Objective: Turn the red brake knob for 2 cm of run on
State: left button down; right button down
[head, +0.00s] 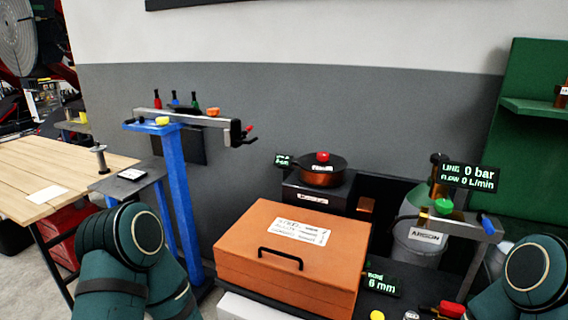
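A red knob (323,156) sits on top of a dark, copper-coloured round spool (320,173) at the back centre, behind the orange case. A small dark display with green digits (284,160) stands just left of the spool; its reading is too small to make out surely. A second display reading 6 mm (383,284) is at the right front corner of the case. Only teal links of my two arms show, at the lower left and lower right. Neither gripper is in view, and nothing of mine touches the knob.
A large orange case (290,250) with a black handle fills the front centre. A grey argon cylinder (420,245) and a display reading 0 bar, 0 L/min (469,177) stand right. A blue stand (178,190) and wooden table (55,175) are left. A grey wall lies behind.

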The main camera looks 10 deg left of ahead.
aim_at(322, 156)
jog(key=i+j+z, duration=0.15)
jog(key=j, duration=0.3)
jog(key=i+j+z, duration=0.15)
jog(key=j, duration=0.3)
jog(key=j+z, duration=0.15)
jog(key=j, duration=0.35)
